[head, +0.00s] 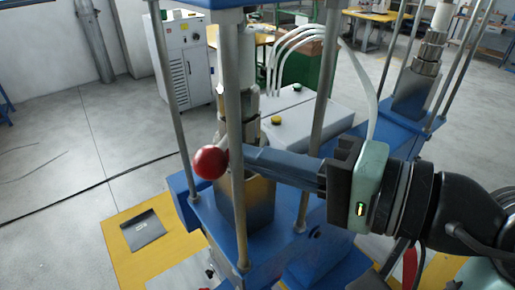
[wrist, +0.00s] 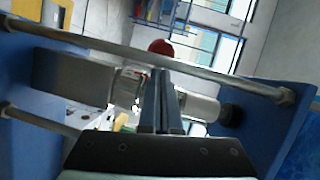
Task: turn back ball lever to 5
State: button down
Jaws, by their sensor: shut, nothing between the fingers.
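The red ball (head: 210,162) of the lever shows in the head view at the front left of the blue machine frame. In the wrist view the red ball (wrist: 161,47) sits just beyond my fingertips. My gripper (head: 238,156) is shut and empty, reaching in from the right between the machine's upright rods. Its fingers (wrist: 161,80) are pressed together in the wrist view. The fingertips are beside the ball; I cannot tell whether they touch it. The lever's rod is hidden, and no scale or number 5 can be read.
Upright metal rods (head: 235,150) of the blue press stand close around my fingers. A grey box with buttons (head: 300,122) lies behind. A second press (head: 415,90) stands at right. The floor at left (head: 60,150) is open, apart from a dark cable.

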jog(key=shift+f, duration=0.1)
jog(key=shift+a+f+m+t+h+b, duration=0.3)
jog(key=shift+a+t+b, duration=0.1)
jog(key=shift+b, duration=0.8)
jog(key=shift+s+a+r+m+t+b, duration=0.15)
jog(key=shift+a+r+m+t+b, duration=0.15)
jog(key=shift+b, duration=0.4)
